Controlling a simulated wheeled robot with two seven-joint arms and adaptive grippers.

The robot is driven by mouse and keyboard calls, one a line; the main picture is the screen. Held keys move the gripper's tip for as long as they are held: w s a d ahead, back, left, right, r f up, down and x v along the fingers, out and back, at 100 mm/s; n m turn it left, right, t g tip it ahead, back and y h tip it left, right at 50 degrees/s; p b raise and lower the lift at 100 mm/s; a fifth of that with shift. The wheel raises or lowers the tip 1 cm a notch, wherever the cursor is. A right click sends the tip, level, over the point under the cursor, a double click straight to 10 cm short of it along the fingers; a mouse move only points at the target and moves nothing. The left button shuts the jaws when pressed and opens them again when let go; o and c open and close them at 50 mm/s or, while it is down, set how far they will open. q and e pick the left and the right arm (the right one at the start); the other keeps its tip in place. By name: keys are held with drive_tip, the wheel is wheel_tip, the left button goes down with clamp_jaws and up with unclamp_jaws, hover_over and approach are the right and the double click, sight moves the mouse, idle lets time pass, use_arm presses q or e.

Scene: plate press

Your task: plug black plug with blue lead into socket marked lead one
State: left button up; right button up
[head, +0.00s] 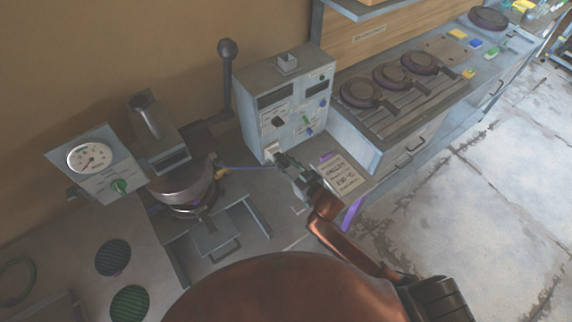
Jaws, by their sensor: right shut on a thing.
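The grey control box (297,98) stands at the centre, with a knob, small labels and coloured switches on its front. A pale socket (271,148) is low on the left of that front; its marking is too small to read. My right gripper (281,161) is shut at this socket. The blue lead (245,167) runs from the press at left to its fingertips. The black plug is hidden in the dark fingers, so I cannot tell whether it is in the socket or just before it. My left gripper is not in view.
The press (187,186) with a raised lever stands left, beside a dial gauge (90,157). A lettered card (342,176) lies right of my gripper. A rack of round dark plates (367,92) is at upper right. Open floor lies at right.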

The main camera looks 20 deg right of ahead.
drive_tip(key=shift+w+a+f, duration=0.15)
drive_tip(key=shift+w+a, duration=0.05)
drive_tip(key=shift+w, duration=0.4)
drive_tip(key=o, duration=1.2)
drive_tip(key=shift+o, duration=0.2)
drive_tip(key=shift+s, duration=0.1)
